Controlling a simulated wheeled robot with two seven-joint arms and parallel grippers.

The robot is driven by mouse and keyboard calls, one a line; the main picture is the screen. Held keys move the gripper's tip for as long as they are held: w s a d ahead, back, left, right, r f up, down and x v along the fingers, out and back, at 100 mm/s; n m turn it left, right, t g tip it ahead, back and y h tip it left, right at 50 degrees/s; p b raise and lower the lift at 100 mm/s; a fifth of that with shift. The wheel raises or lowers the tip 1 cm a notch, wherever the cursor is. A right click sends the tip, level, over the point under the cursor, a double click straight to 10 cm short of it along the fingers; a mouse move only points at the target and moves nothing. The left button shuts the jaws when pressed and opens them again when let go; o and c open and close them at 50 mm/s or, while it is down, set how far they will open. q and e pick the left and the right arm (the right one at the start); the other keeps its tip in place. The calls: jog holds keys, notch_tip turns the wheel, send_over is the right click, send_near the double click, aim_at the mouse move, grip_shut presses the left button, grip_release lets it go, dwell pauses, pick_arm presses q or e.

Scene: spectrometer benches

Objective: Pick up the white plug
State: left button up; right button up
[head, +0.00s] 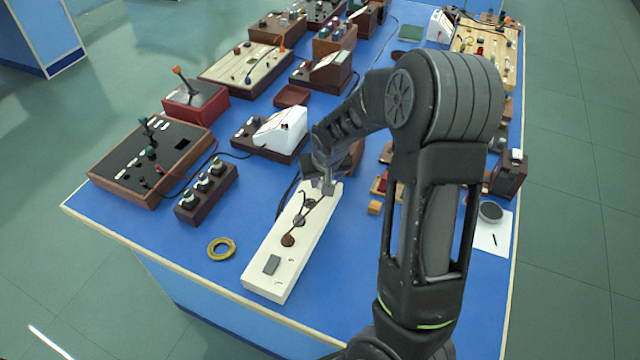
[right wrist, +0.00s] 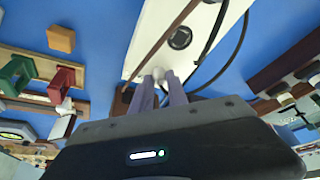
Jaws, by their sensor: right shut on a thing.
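My right gripper (head: 325,186) reaches down over the far end of a long cream-white board (head: 268,251) on the blue bench. In the right wrist view its two fingers (right wrist: 160,84) are close together. A small white piece, which looks like the white plug (right wrist: 159,74), sits between the fingertips, so the gripper is shut on it. In the head view the plug is too small and covered to make out. I cannot tell whether it touches the board. My left gripper is not in view.
A dark block with several round terminals (head: 207,193) and a yellow ring (head: 221,248) lie left of the board. A white-faced meter (head: 281,128) stands behind it. Black cables run beside the board. Small wooden blocks (head: 375,207) lie to the right. The front left bench corner is clear.

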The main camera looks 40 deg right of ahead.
aim_at(321, 183)
grip_shut()
notch_tip(321, 183, up, 10)
jog(key=b, duration=0.1)
dwell(0.5)
jog(key=shift+r, duration=0.15)
dwell(0.5)
jog(key=shift+r+p, duration=1.05)
jog(key=shift+r, duration=0.35)
